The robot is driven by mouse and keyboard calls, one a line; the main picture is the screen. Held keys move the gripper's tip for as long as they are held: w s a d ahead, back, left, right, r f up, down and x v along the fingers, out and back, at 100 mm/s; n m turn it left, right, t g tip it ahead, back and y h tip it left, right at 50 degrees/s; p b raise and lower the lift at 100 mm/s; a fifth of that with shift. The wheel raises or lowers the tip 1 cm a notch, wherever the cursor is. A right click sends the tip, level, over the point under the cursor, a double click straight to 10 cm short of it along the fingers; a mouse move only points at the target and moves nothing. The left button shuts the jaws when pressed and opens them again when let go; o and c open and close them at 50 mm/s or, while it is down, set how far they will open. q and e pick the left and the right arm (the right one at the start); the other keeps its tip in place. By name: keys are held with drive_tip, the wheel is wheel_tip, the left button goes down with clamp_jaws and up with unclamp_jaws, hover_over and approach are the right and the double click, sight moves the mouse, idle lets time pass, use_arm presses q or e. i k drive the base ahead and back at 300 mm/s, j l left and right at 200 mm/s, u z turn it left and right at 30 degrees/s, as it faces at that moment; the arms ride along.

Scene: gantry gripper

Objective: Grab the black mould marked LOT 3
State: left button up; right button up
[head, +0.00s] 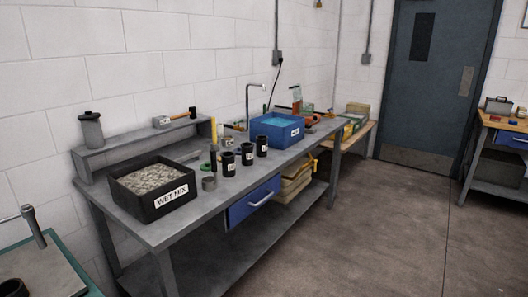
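Three small black moulds stand upright in a slanting row on the grey workbench: a front one (228,164), a middle one (248,154) and a back one (262,146). Each has a pale label on its side. The labels are too small to read, so I cannot tell which is LOT 3. A dark round thing (14,288) at the bottom left corner is cut off by the frame; I cannot tell what it is. Neither of my grippers is in view.
The grey workbench (170,232) has a blue drawer (254,201). The floor (400,220) in front is clear.

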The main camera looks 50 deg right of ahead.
sight(228, 165)
drive_tip(key=k+l, duration=0.1)
drive_tip(key=l, duration=0.7)
drive_tip(key=k+l, duration=0.1)
drive_tip(key=l, duration=1.55)
drive_tip(key=k+l, duration=0.15)
drive_tip(key=l, duration=0.65)
drive_tip(key=k+l, duration=0.1)
drive_tip(key=l, duration=0.75)
drive_tip(key=k+l, duration=0.1)
drive_tip(key=l, duration=0.7)
